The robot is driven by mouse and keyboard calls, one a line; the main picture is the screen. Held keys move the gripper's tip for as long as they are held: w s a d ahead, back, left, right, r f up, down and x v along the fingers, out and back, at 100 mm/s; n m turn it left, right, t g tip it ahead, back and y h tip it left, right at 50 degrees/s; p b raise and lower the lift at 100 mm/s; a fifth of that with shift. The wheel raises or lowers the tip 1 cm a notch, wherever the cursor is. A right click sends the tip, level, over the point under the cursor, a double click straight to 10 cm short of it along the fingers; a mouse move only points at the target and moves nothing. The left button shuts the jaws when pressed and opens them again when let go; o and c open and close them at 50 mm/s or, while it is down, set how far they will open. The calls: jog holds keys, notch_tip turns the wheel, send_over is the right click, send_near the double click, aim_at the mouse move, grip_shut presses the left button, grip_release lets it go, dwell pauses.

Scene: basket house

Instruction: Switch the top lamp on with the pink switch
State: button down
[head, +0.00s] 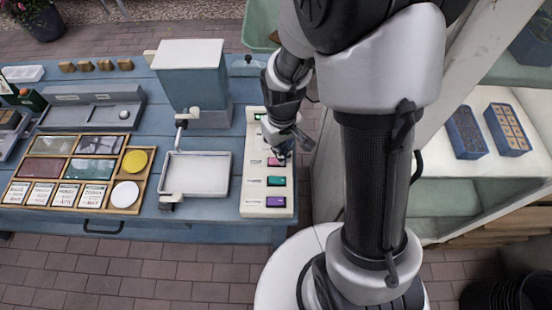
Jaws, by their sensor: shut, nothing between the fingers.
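A white switch panel (250,190) lies at the right end of the blue table. It carries a column of coloured switches: the pink switch (273,162), a teal one (276,181) below it, and a purple one (276,202) at the bottom. My gripper (283,157) is shut and empty, pointing down over the panel at the pink switch's right edge. I cannot tell whether it touches the switch. My gripper and wrist hide part of the panel's upper half. A small dark green patch (258,116) shows near the panel's top. I cannot make out the top lamp or whether it is lit.
A blue-grey box (190,75) and a white tray (196,175) stand left of the panel. A wooden sorting tray (75,170) with cards and discs lies further left. White shelves (455,205) with blue crates (466,132) stand to the right.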

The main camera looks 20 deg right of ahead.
jog(key=shift+f+b, duration=0.5)
jog(key=shift+f, duration=0.25)
jog(key=shift+r, duration=0.1)
jog(key=shift+r+p, duration=2.95)
jog(key=shift+r, duration=0.5)
jog(key=shift+r, duration=0.25)
jog(key=s+r+m+t, duration=0.1)
jog(key=s+r+t, duration=0.1)
jog(key=s+r, duration=0.5)
jog(key=s+r+m+t, duration=0.1)
jog(key=s+r+t, duration=0.1)
jog(key=s+r, duration=0.6)
notch_tip(320, 180, up, 7)
jog(key=shift+t, duration=0.3)
